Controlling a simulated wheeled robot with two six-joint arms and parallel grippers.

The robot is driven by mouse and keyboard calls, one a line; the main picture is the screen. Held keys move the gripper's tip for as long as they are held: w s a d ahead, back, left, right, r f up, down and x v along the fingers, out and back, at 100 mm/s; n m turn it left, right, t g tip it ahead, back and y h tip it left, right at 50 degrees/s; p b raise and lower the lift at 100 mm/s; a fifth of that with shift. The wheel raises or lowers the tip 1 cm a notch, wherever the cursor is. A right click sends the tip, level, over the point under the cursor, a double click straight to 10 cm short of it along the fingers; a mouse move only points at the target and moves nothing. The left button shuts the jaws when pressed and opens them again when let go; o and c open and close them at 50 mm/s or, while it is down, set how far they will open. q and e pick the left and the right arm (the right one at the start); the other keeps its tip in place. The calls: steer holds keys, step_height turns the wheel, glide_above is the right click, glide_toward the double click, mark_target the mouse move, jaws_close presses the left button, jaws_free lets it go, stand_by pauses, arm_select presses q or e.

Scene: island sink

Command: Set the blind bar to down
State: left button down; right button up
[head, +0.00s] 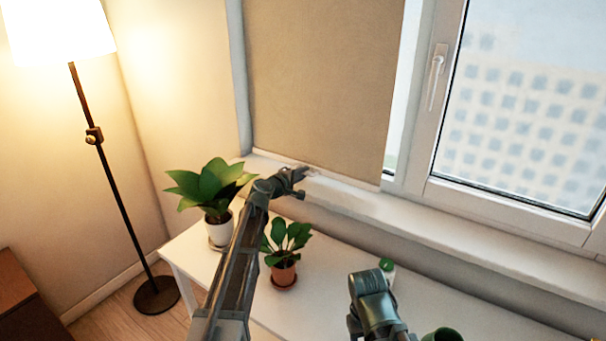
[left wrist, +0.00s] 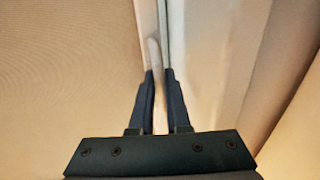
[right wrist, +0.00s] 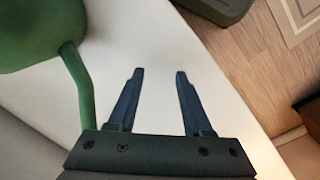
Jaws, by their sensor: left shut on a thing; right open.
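The beige blind (head: 320,80) hangs over the left part of the window, with its lower edge just above the sill. The blind bar (left wrist: 153,55) is a thin pale strip along that edge, and the blind's fabric (left wrist: 70,60) fills the left of the left wrist view. My left gripper (head: 305,172) is at the blind's lower edge. In the left wrist view its fingers (left wrist: 160,95) are shut on the bar, one on each side. My right gripper (right wrist: 157,75) is open and empty above the white table; in the head view its fingertips cannot be made out.
Two potted plants (head: 216,200) (head: 284,265) stand on the white table (head: 330,260) near my left arm. A green spouted object (right wrist: 40,30) is beside my right gripper. A floor lamp (head: 110,180) stands left.

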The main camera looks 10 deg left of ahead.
arm_select(q)
steer(key=c, duration=0.9)
jaws_free()
steer(key=shift+s+f, duration=0.1)
steer(key=shift+f, duration=0.2)
arm_select(e)
steer(key=shift+f, duration=0.15)
arm_select(q)
steer(key=shift+r, duration=0.1)
arm_select(e)
step_height(320, 180, up, 3)
steer(key=p, duration=0.2)
steer(key=shift+f+p, duration=0.1)
steer(key=shift+p, duration=0.3)
arm_select(q)
steer(key=v, duration=1.3)
steer(key=shift+s, duration=0.35)
steer(key=shift+a+r, duration=0.1)
steer(key=shift+a, duration=0.05)
